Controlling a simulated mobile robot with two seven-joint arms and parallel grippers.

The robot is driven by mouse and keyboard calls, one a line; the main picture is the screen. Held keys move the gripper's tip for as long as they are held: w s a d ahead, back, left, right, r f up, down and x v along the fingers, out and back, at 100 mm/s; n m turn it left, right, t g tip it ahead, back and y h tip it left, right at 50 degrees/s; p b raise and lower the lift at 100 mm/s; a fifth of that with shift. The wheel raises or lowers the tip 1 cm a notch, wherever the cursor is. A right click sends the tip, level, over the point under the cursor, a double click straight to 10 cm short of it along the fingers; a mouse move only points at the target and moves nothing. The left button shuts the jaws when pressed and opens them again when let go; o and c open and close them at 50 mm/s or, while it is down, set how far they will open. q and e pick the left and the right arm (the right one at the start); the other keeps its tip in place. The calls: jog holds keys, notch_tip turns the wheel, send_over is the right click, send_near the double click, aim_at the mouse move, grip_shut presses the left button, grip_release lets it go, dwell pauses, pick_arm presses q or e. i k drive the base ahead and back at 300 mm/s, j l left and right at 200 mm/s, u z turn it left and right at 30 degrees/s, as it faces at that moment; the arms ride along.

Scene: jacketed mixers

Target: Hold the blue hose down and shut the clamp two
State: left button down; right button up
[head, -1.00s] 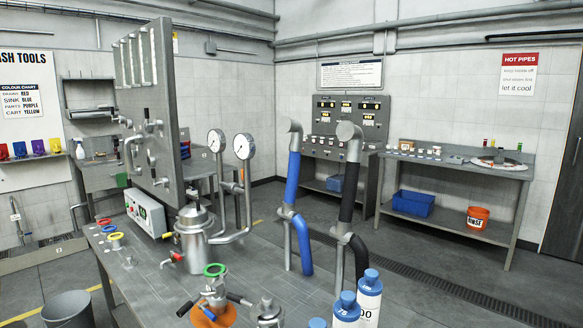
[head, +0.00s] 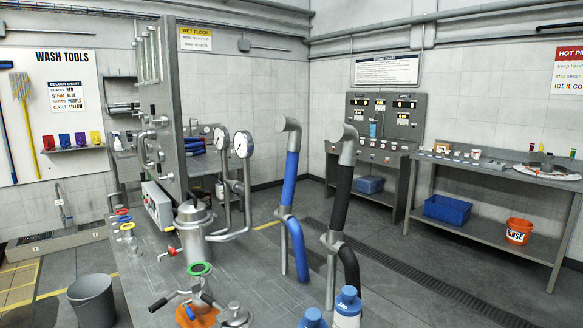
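The blue hose (head: 290,180) stands upright near the middle of the head view, with a grey metal elbow on top. Its lower blue length (head: 298,250) bends down past a grey fitting (head: 284,212). A black hose (head: 341,197) of the same form stands to its right, with its own grey fitting (head: 332,242). I cannot tell which part is clamp two, or whether any clamp is open or shut. Neither of my grippers is in view.
The steel bench (head: 150,270) carries a lidded metal pot (head: 193,232), two gauges and a green ring (head: 200,268). White bottles with blue caps (head: 347,305) stand at the bottom. A grey bucket (head: 92,300) is at left. The floor beyond the hoses looks clear.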

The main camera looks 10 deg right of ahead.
aim_at(282, 123)
jog(key=i+l+u, duration=0.25)
jog(key=l, duration=0.65)
jog(key=l+u, duration=0.2)
jog(key=l, duration=0.75)
jog(key=i+l, duration=0.25)
jog(key=i, duration=0.25)
jog(key=k+l, duration=0.1)
jog(key=k, duration=0.35)
jog(key=i+l+z, duration=0.2)
jog(key=l, duration=0.2)
jog(key=l+z, duration=0.2)
jog(key=l, duration=0.15)
jog(key=i+l+z, duration=0.4)
jog(key=l, duration=0.25)
